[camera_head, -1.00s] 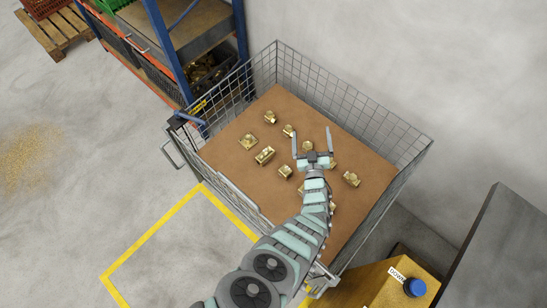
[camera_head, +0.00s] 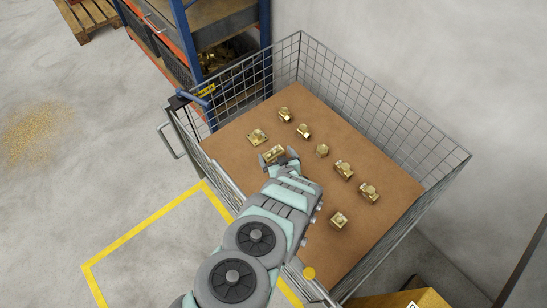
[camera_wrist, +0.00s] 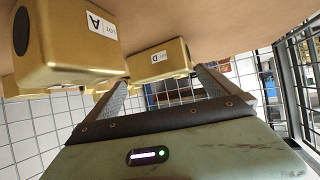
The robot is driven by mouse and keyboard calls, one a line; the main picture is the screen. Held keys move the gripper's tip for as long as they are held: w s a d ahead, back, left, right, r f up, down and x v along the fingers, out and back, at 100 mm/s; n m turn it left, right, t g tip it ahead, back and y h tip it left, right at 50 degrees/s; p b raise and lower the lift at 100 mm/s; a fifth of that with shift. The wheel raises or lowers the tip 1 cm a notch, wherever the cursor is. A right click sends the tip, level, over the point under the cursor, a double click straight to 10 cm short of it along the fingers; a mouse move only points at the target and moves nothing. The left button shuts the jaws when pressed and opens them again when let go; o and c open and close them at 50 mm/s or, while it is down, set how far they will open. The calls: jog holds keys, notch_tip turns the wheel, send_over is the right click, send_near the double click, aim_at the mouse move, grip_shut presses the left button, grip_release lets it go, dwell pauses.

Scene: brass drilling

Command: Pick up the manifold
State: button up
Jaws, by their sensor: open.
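Several brass parts lie on the brown board. An oblong brass block with raised tops, which looks like the manifold (camera_head: 274,153), is at the left part of the board. My gripper (camera_head: 278,158) is low over the board right at this block, with its fingers apart; whether they touch it is unclear. In the wrist view my gripper (camera_wrist: 163,80) is open, and a brass block labelled D (camera_wrist: 157,62) shows between and beyond the fingertips. A larger brass block labelled LOT A (camera_wrist: 68,48) is at the left, outside the fingers. I cannot match these labels to the head view.
A square-based brass part (camera_head: 257,137) lies just behind the oblong block. Other brass parts (camera_head: 343,170) lie to the right, with bare board between. Wire mesh walls (camera_head: 375,105) enclose the back and sides. A blue rack (camera_head: 185,55) stands behind left.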

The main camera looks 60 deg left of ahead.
aim_at(272, 149)
jog(key=b+x, duration=0.2)
jog(key=x, duration=0.1)
jog(key=b+x, duration=0.1)
jog(key=x, duration=0.1)
jog(key=shift+s+f+b, duration=0.2)
jog(key=shift+s+b, duration=0.05)
jog(key=shift+b, duration=0.1)
jog(key=shift+w+a+r, duration=0.1)
jog(key=shift+w+a, duration=0.05)
jog(key=shift+a, duration=0.15)
jog(key=c, duration=1.8)
